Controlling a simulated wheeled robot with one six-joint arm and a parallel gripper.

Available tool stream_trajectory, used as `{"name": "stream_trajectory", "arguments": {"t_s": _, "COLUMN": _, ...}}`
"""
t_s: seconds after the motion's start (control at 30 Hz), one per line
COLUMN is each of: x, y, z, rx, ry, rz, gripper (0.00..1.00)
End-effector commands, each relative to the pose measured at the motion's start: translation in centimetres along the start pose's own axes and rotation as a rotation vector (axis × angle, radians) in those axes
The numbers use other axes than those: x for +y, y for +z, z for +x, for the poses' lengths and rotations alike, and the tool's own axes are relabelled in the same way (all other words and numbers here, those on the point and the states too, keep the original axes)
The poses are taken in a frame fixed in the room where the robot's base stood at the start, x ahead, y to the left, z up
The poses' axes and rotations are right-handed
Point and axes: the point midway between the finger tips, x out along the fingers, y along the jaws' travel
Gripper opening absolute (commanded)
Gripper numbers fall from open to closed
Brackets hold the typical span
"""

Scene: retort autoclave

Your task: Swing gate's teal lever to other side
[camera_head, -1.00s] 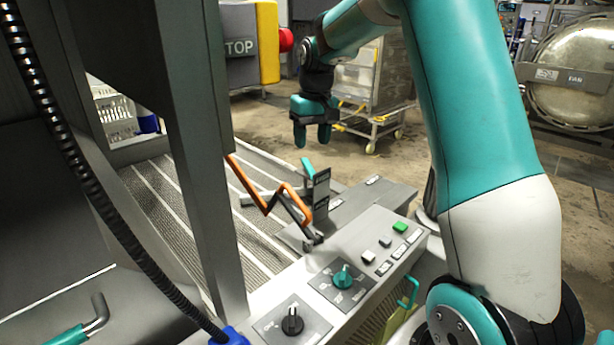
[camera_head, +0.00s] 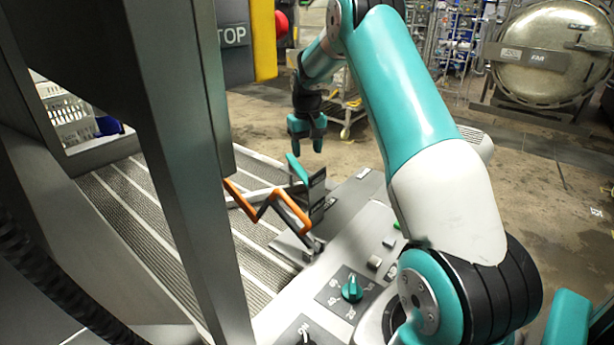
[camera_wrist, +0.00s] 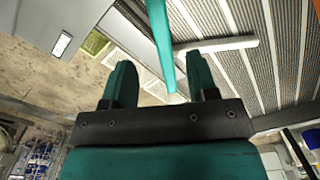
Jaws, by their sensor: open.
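The gate's teal lever (camera_head: 297,168) stands on a small dark bracket (camera_head: 316,190) beside the conveyor. A grey gate bar (camera_head: 262,192) reaches from the bracket over the belt. My gripper (camera_head: 306,142) is open, points down and hangs just above and behind the lever. In the wrist view the lever (camera_wrist: 162,40) comes in from the top edge, and its end lies between the two fingers of my open gripper (camera_wrist: 160,85). The gate bar (camera_wrist: 216,44) also shows there, pale, over the belt. I cannot tell whether a finger touches the lever.
The control panel has a teal knob (camera_head: 352,288). A grey post (camera_head: 190,170) rises at the left, by the ribbed conveyor (camera_head: 150,215). Open floor lies beyond, with a round vessel door (camera_head: 545,60) at the right.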

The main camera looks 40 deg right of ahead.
Motion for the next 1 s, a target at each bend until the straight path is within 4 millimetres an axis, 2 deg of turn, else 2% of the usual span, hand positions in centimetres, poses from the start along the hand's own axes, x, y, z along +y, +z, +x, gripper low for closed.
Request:
{"name": "stream_trajectory", "arguments": {"t_s": 0.2, "x": 0.1, "y": 0.1, "z": 5.0, "rx": -0.004, "ry": 0.0, "rz": 0.002, "gripper": 0.53}}
{"name": "stream_trajectory", "arguments": {"t_s": 0.4, "x": 0.3, "y": 0.1, "z": 8.2, "rx": -0.002, "ry": 0.0, "rz": 0.003, "gripper": 0.53}}
{"name": "stream_trajectory", "arguments": {"t_s": 0.6, "x": 0.3, "y": 0.1, "z": 9.6, "rx": 0.0, "ry": 0.0, "rz": 0.004, "gripper": 0.53}}
{"name": "stream_trajectory", "arguments": {"t_s": 0.87, "x": 0.3, "y": 0.0, "z": 9.7, "rx": 0.001, "ry": 0.0, "rz": 0.004, "gripper": 0.53}}
{"name": "stream_trajectory", "arguments": {"t_s": 0.9, "x": 0.3, "y": 0.0, "z": 9.7, "rx": 0.001, "ry": 0.0, "rz": 0.004, "gripper": 0.49}}
{"name": "stream_trajectory", "arguments": {"t_s": 1.0, "x": 0.3, "y": 0.0, "z": 9.7, "rx": 0.001, "ry": 0.0, "rz": 0.004, "gripper": 0.26}}
